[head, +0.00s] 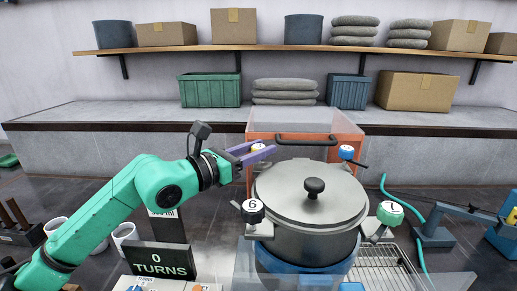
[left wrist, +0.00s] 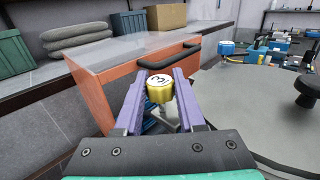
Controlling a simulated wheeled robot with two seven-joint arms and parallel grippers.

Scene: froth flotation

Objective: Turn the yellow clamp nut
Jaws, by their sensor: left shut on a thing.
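The yellow clamp nut (left wrist: 160,89) has a white top marked 3 and sits between the purple fingers of my left gripper (left wrist: 158,97). In the head view the nut (head: 257,148) shows at the far left of the grey lidded pot (head: 310,200). My left gripper (head: 250,153) reaches in from the left and is shut on the nut. Other clamp nuts stand around the pot: a black one marked 6 (head: 252,211), a green one marked 1 (head: 390,213) and a blue one (head: 346,152). My right gripper is not seen.
An orange box with a black handle (head: 306,140) stands right behind the pot. A sign reading 0 TURNS (head: 161,262) stands at the front left, near white mugs (head: 124,236). A wire rack (head: 385,262) and green hose (head: 413,207) lie to the right.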

